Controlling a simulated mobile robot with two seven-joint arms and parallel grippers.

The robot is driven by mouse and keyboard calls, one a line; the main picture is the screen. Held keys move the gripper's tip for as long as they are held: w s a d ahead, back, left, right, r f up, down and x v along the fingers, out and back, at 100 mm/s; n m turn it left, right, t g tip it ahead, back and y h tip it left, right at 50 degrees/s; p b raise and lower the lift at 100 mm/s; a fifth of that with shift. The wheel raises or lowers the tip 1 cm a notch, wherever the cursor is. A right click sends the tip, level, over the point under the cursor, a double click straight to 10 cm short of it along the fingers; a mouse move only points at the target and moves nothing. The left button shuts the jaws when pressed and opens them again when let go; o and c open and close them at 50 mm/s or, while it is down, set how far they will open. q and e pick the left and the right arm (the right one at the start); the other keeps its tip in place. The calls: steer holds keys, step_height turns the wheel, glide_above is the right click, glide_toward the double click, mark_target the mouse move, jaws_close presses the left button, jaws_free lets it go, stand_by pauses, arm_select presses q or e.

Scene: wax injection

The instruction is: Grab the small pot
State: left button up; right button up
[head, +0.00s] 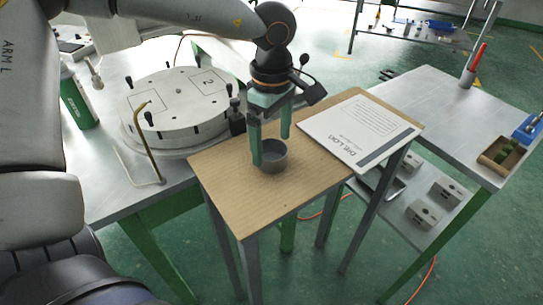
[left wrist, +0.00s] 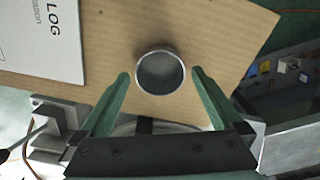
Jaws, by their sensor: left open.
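The small pot (head: 273,157) is a round grey cup standing upright on a small brown-topped table (head: 232,195). In the left wrist view the pot (left wrist: 160,72) shows from above as a round rim with a dark inside. My left gripper (head: 271,148) points down at the pot with its green fingers apart. In the left wrist view the left gripper (left wrist: 160,78) is open, with one fingertip on each side of the pot and gaps between. One finger hides part of the pot's rim in the head view. My right gripper is not in view.
A round metal machine (head: 180,105) stands on the left table. A grey table (head: 440,110) at the right holds a wooden box (head: 503,154) and a red-tipped tool (head: 473,66).

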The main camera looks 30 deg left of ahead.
mark_target(271, 157)
arm_select(q)
steer(key=shift+f, duration=1.3)
steer(key=c, duration=1.3)
